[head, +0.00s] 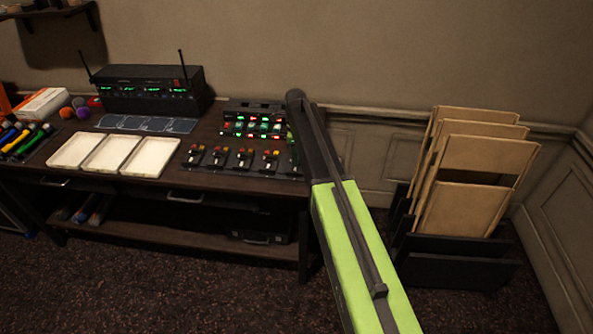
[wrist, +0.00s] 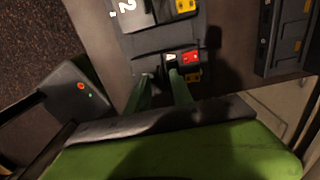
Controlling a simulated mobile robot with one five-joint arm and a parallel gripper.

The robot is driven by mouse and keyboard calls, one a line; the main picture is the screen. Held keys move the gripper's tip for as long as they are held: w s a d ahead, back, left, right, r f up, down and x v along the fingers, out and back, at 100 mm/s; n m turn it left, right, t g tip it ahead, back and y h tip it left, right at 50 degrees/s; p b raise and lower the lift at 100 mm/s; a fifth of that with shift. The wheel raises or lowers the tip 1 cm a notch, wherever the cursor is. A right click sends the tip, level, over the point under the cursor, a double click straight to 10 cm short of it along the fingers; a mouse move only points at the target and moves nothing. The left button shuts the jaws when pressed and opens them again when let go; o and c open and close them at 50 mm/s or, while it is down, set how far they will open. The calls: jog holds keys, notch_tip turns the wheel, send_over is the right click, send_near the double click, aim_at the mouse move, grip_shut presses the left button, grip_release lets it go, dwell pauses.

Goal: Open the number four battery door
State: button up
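A row of black packs with red and yellow parts (head: 243,158) stands along the front right of the desk. I cannot read their numbers in the head view. In the wrist view, one black unit bears a white "2" (wrist: 125,7); close by is a unit with a white and a red button (wrist: 190,57) and yellow parts. I cannot tell which is number four, and no door looks open. My gripper (wrist: 160,77) has two green fingers, apart with a gap between them, just beside the red-buttoned unit. In the head view my arm hides the gripper.
A lit rack unit (head: 255,120) stands behind the packs. Three cream trays (head: 112,153) lie on the desk (head: 150,187) to the left, with a receiver with antennas (head: 150,88) behind.

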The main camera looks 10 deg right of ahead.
jog(key=shift+f+b, duration=0.35)
jog(key=shift+f, duration=0.6)
jog(key=shift+r, duration=0.1)
jog(key=shift+c, duration=0.5)
grip_shut()
jog(key=shift+s, duration=0.1)
